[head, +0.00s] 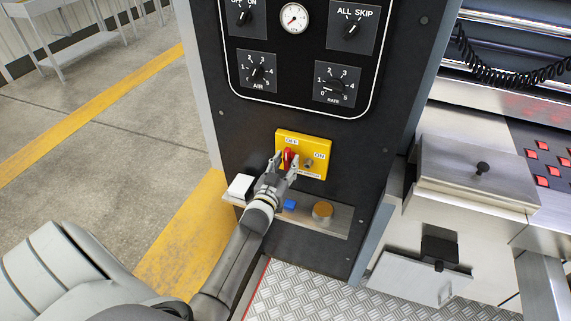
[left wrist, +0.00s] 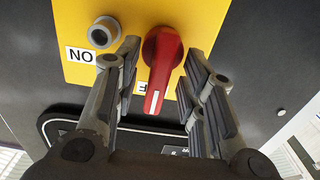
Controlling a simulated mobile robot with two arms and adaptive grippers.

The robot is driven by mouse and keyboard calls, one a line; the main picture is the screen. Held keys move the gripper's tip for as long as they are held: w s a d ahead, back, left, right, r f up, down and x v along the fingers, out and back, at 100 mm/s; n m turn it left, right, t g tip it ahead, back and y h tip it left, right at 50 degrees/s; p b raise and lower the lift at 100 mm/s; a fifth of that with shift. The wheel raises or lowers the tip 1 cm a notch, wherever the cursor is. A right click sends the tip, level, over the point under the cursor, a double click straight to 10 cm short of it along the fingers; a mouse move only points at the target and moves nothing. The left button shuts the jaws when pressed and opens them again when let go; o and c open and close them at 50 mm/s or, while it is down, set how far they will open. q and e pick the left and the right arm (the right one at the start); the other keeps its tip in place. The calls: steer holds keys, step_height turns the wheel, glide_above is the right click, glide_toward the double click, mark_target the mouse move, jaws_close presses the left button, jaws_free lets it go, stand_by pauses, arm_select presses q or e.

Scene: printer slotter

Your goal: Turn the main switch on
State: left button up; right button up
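The main switch is a red rotary handle (head: 288,155) on a yellow plate (head: 318,146), with an OFF label above it and an ON label to its right. The handle points toward the OFF label. My left gripper (head: 284,166) is at the switch, with one finger on each side of the handle. In the left wrist view, which is upside down, the red handle (left wrist: 163,62) sits between the open fingers (left wrist: 161,66), with a gap on both sides. The OFF label is mostly hidden there. My right gripper is not in view.
A small grey round fitting (head: 309,163) sits on the plate beside the handle. Below are a ledge with white, blue and orange buttons (head: 322,210). Dials (head: 335,83) and a gauge (head: 294,17) are above. A metal box (head: 478,165) juts out at right.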

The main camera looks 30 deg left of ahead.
arm_select(q)
steer(key=c, duration=0.7)
jaws_close()
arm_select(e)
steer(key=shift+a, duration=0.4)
